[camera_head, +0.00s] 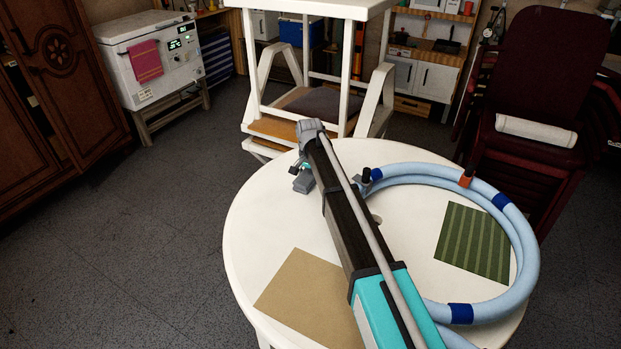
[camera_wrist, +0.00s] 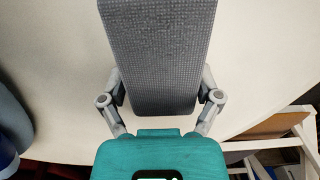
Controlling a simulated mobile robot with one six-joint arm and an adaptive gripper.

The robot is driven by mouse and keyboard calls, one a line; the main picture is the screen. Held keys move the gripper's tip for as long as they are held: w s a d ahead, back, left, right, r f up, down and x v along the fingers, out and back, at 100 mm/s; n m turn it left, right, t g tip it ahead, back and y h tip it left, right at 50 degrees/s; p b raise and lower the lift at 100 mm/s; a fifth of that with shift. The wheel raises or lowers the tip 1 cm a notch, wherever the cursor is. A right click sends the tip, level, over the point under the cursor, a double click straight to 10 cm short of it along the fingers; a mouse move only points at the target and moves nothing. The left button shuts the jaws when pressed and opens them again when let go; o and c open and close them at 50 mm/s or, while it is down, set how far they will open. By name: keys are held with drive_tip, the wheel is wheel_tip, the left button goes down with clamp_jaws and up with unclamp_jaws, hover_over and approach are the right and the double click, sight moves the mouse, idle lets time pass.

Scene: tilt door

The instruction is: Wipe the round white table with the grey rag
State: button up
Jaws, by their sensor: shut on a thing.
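The round white table (camera_head: 250,225) fills the middle of the head view, and its pale top (camera_wrist: 50,50) lies behind the gripper in the wrist view. My arm reaches across it towards the far edge. My gripper (camera_wrist: 162,92) is shut on the grey rag (camera_wrist: 160,45), a textured grey piece with its sides between the two fingers. In the head view my gripper (camera_head: 302,179) is small and partly hidden at the arm's far end, over the table's far left part. I cannot tell whether the rag touches the tabletop.
A light blue hose (camera_head: 527,240) with dark blue bands is coiled on the table's right side. A green striped cloth (camera_head: 474,243) lies inside the coil. A tan sheet (camera_head: 305,293) lies at the front left. Stacked white furniture (camera_head: 345,70) stands close behind the table.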

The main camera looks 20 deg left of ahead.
sight(300, 174)
drive_tip(key=shift+a, duration=0.2)
drive_tip(key=shift+w+a, duration=0.2)
drive_tip(key=shift+a, duration=0.65)
drive_tip(key=shift+w+a, duration=0.2)
drive_tip(key=shift+a, duration=0.6)
drive_tip(key=shift+r+p, duration=3.05)
drive_tip(key=shift+p, duration=0.1)
wheel_tip(300, 174, up, 3)
drive_tip(key=p, duration=0.3)
